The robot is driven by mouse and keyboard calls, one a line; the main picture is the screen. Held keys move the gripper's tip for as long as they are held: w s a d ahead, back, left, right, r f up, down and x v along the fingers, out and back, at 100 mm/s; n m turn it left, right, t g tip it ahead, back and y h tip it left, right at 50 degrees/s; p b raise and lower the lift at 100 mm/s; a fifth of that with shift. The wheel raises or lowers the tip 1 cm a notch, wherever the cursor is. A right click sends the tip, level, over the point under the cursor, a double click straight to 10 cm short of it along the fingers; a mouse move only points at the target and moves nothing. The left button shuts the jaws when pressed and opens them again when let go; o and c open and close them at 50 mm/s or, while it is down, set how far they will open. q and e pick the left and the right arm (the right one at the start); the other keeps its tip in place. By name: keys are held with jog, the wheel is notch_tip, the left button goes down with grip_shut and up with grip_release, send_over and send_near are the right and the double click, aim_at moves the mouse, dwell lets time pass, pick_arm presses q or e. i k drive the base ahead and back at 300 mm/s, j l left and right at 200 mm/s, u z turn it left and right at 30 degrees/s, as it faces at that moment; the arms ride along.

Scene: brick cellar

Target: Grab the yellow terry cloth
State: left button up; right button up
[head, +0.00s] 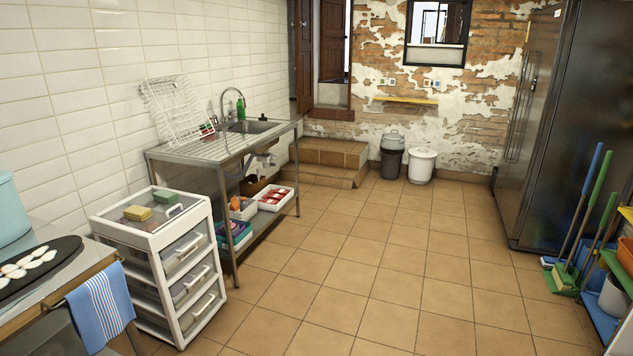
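No item in the head view is clearly a yellow terry cloth. A small yellow block-shaped item (138,213) lies on top of the white drawer unit (152,236) at the left. It is too small to tell whether it is a folded cloth or a sponge. A similar green item (166,196) lies just behind it to the right. A blue and white striped towel (101,305) hangs over the front of the table at the lower left. Neither of my grippers is in view.
A metal sink table (183,150) with a dish rack (178,108) stands along the left wall. Bins (422,165) stand at the back. A dark fridge (565,120), brooms (580,220) and a shelf are at the right. The tiled floor (380,270) between is clear.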

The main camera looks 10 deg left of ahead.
aim_at(136, 212)
jog(key=i+u, duration=0.3)
jog(key=i+l+u, duration=0.15)
jog(key=i+u, duration=0.15)
jog(key=i, duration=0.25)
jog(key=i+l+u, duration=0.3)
jog(key=i+j, duration=0.1)
